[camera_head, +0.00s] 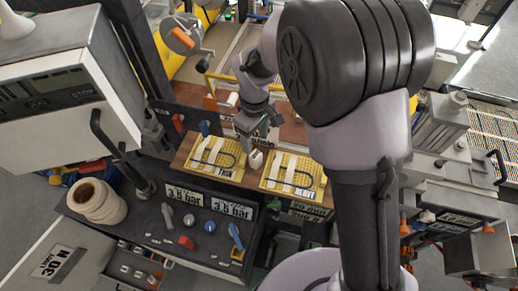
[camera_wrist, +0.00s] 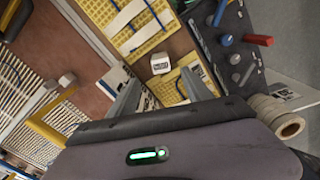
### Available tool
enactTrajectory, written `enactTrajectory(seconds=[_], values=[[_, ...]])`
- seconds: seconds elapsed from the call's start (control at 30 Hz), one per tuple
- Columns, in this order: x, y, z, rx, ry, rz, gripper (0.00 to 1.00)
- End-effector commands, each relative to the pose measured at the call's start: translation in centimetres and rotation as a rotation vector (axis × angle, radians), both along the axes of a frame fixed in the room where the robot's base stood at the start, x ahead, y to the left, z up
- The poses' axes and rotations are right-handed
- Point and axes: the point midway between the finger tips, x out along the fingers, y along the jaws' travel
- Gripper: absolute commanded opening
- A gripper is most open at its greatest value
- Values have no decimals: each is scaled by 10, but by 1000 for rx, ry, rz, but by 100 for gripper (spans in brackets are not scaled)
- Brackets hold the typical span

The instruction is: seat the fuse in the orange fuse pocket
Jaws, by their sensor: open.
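My gripper (camera_wrist: 160,90) is open in the wrist view, its two grey fingers apart with nothing held between them. In the head view my gripper (camera_head: 246,136) hangs over the wooden board, close to a small white block (camera_head: 255,160). The white block with a dark label also shows in the wrist view (camera_wrist: 160,63), just beyond the fingertips. I cannot tell whether it is the fuse. No orange fuse pocket can be made out with certainty; a small orange part (camera_head: 183,38) shows at the top of the head view.
Two yellow pegboards, left (camera_head: 217,157) and right (camera_head: 293,177), carry white strips and blue cord. A dark bench (camera_head: 160,225) in front holds knobs and pressure labels. A cream roll (camera_head: 96,200) stands at its left. A yellow bar (camera_wrist: 45,133) is at left in the wrist view.

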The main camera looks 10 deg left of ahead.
Motion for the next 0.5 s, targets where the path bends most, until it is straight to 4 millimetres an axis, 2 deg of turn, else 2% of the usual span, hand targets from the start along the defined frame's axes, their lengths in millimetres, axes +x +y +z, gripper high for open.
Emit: enactTrajectory(seconds=[0.03,0.1,0.27,0.5], values=[[-1,0,-14,-2,3,0,58],[-1,-1,-28,-2,3,-1,58],[-1,0,-47,0,1,-2,58],[-3,1,-90,0,1,-2,58]])
